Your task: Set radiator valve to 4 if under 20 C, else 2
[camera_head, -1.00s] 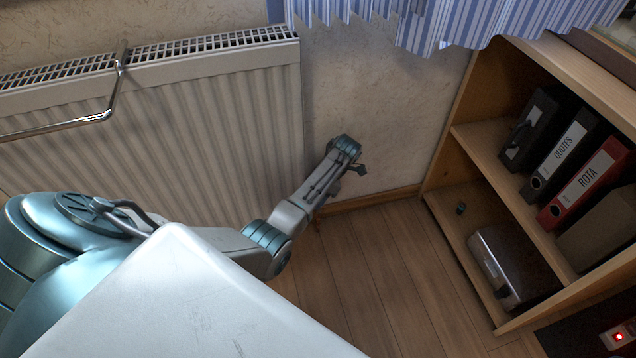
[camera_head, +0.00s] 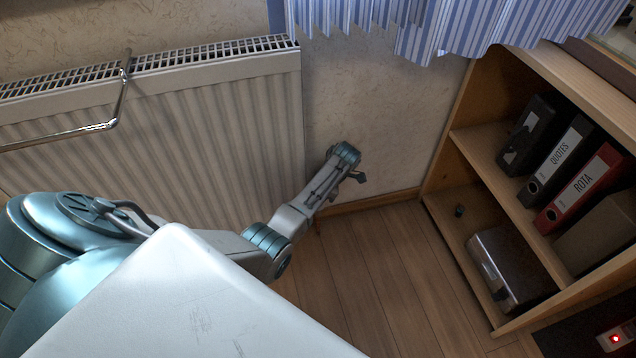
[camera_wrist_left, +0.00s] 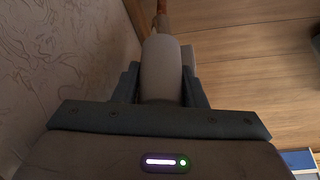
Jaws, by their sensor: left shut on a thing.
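The radiator valve head (camera_wrist_left: 161,70) is a pale rounded knob in the left wrist view, with a copper-coloured pipe (camera_wrist_left: 161,8) beyond it. My left gripper (camera_wrist_left: 160,88) has a dark finger on each side of the knob and is shut on it. In the head view my left gripper (camera_head: 356,177) is low by the wall, just right of the radiator (camera_head: 220,140). The valve is hidden behind my arm there. No scale number is readable on the knob. No thermometer or temperature reading shows. My right gripper is out of view.
A chrome rail (camera_head: 95,127) juts from the radiator. A wooden bookcase (camera_head: 450,165) with binders and a metal box (camera_head: 510,268) stands at right. A striped curtain (camera_head: 450,25) hangs above. The wooden floor (camera_head: 390,270) between is clear.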

